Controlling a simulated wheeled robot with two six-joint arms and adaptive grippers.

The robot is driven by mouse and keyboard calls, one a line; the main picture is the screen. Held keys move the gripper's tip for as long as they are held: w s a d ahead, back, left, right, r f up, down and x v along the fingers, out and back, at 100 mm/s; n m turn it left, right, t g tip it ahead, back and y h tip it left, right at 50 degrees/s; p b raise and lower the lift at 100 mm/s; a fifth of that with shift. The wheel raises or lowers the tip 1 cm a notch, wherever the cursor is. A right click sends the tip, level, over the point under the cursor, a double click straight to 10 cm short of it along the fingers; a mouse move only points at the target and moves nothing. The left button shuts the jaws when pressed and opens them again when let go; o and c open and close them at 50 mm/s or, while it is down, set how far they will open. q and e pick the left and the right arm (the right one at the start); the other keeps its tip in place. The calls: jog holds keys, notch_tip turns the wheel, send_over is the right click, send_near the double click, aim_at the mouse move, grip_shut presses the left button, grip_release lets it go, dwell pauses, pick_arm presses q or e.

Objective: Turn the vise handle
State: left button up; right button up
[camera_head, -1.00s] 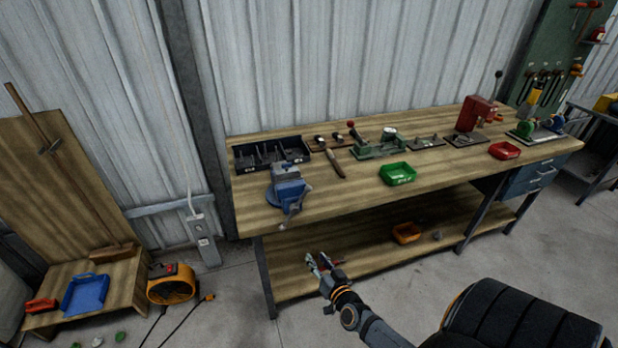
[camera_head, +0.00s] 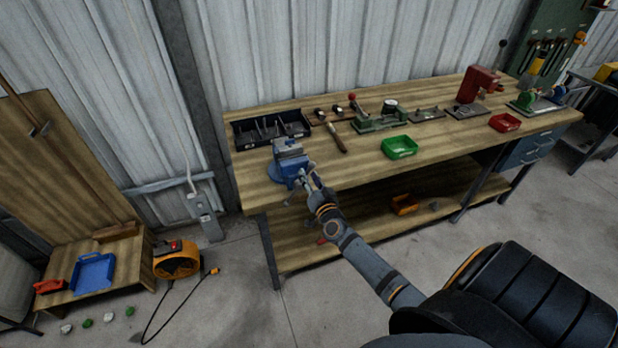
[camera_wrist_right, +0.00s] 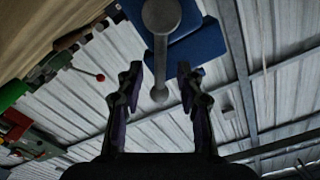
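The blue vise (camera_head: 289,160) is mounted at the front left edge of the wooden workbench (camera_head: 400,170). Its grey handle bar (camera_wrist_right: 160,55) has rounded ends and shows in the right wrist view, with blue vise body (camera_wrist_right: 200,42) behind it. My right gripper (camera_head: 311,181) is at the front of the vise in the head view. In the right wrist view my right gripper (camera_wrist_right: 160,80) is open, one finger on each side of the handle bar, with gaps visible. In the head view the handle is mostly hidden by the gripper. My left gripper is not in view.
A black divided tray (camera_head: 270,131) stands behind the vise, a hammer (camera_head: 337,138) and a green bin (camera_head: 399,147) to its right. Below is a lower shelf (camera_head: 290,245) with an orange bin (camera_head: 404,204).

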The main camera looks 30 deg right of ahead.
jog(key=shift+w+d, duration=0.1)
jog(key=shift+w, duration=0.15)
grip_shut()
dwell(0.3)
